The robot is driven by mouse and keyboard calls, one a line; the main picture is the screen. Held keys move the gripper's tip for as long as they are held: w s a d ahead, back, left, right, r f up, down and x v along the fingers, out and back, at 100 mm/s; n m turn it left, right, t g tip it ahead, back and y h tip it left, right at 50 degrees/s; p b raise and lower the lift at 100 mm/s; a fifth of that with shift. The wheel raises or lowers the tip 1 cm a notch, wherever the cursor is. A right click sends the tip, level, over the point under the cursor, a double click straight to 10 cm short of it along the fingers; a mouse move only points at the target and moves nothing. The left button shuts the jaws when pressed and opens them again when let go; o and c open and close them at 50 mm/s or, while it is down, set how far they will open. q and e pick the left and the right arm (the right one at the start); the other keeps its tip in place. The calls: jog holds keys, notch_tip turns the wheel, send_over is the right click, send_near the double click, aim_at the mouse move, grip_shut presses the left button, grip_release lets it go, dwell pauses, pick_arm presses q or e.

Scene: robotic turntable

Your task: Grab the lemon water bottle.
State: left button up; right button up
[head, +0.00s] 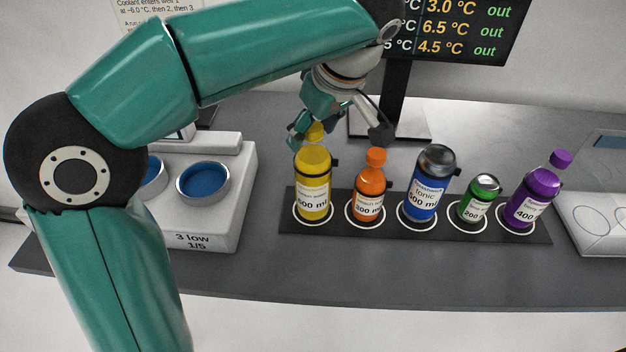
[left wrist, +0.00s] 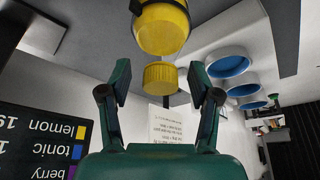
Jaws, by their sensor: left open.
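The lemon water bottle is the yellow one (head: 313,182), upright at the left end of a row of bottles, with a yellow cap. In the left wrist view its yellow body (left wrist: 162,28) is at the top and its cap (left wrist: 160,78) shows between the two fingers. My left gripper (head: 338,133) is open at the height of the bottle's top, its fingers spread to either side of the cap in the wrist view. Whether a finger touches the bottle cannot be told. My right gripper is not in view.
An orange bottle (head: 370,188) stands close to the right of the yellow one, then blue (head: 423,190), green (head: 478,200) and purple (head: 530,203) ones on a dark strip (head: 395,231). A white unit with blue wells (head: 204,184) stands left. A screen (head: 455,25) stands behind.

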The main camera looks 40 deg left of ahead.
pick_arm(q)
grip_shut()
dwell(0.3)
jog(key=shift+r, duration=0.25)
